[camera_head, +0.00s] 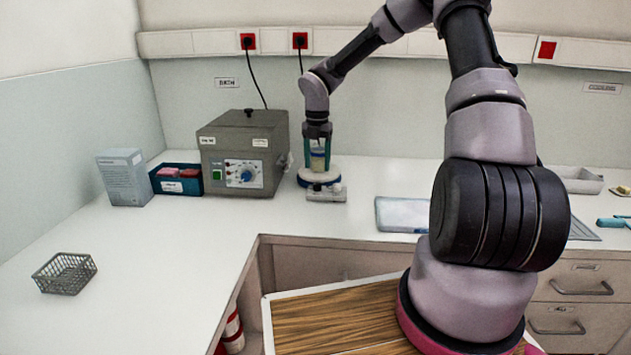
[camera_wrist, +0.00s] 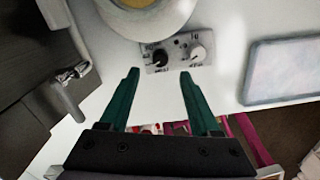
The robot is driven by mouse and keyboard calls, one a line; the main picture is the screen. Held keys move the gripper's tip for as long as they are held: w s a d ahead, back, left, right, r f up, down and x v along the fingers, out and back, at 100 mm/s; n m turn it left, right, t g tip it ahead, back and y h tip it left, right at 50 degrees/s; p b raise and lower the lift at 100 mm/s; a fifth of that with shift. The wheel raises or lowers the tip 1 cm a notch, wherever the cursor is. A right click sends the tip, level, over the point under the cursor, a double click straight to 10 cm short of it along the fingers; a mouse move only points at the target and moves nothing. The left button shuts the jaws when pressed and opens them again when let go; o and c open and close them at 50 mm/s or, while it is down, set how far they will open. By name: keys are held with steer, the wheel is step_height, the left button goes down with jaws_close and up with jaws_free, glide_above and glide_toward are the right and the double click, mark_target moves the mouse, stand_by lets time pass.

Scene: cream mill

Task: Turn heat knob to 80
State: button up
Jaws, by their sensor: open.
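A stirrer hotplate (camera_head: 311,181) with a white top stands on the bench, a beaker with yellowish content (camera_head: 318,161) on it. Its front panel (camera_wrist: 178,52) in the wrist view carries a black knob (camera_wrist: 157,57) at left and a white knob (camera_wrist: 198,54) at right. The lettering is too small to tell which is the heat knob. My gripper (camera_wrist: 159,76) is open and empty, its teal fingers pointing toward the panel, the black knob between the fingertip lines. In the head view my gripper (camera_head: 318,147) hangs at the beaker; the knobs are too small to read.
A grey bath (camera_head: 244,155) with a blue dial stands left of the hotplate; its tap (camera_wrist: 70,95) shows in the wrist view. A teal box (camera_head: 177,180), a carton (camera_head: 126,178) and a wire basket (camera_head: 64,273) lie farther left. A pale tray (camera_head: 402,214) lies right.

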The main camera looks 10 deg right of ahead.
mark_target(317, 183)
step_height(317, 183, down, 7)
steer(key=shift+r, duration=0.2)
jaws_close()
